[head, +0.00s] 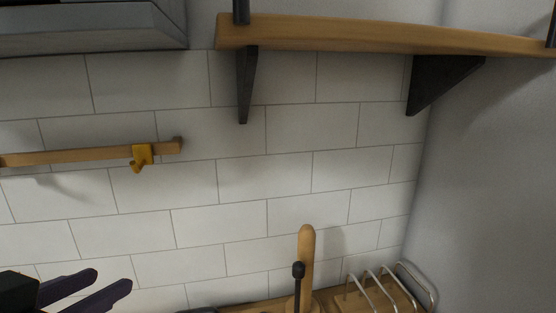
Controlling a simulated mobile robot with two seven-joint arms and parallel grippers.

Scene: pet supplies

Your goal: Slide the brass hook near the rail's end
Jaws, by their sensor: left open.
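A brass-yellow hook (141,156) hangs on a wooden rail (80,156) fixed to the white tiled wall at the left. The rail's left part runs out of the picture. My left gripper (112,284) is at the lower left, below the hook and apart from it. Its two dark fingers are spread, with nothing between them. My right gripper is not in view.
A wooden shelf (380,37) on black brackets (247,85) juts out at the upper right. A grey hood-like box (90,28) is at the upper left. Below stand a wooden post (307,255) and a wire rack (375,290). The wall between is clear.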

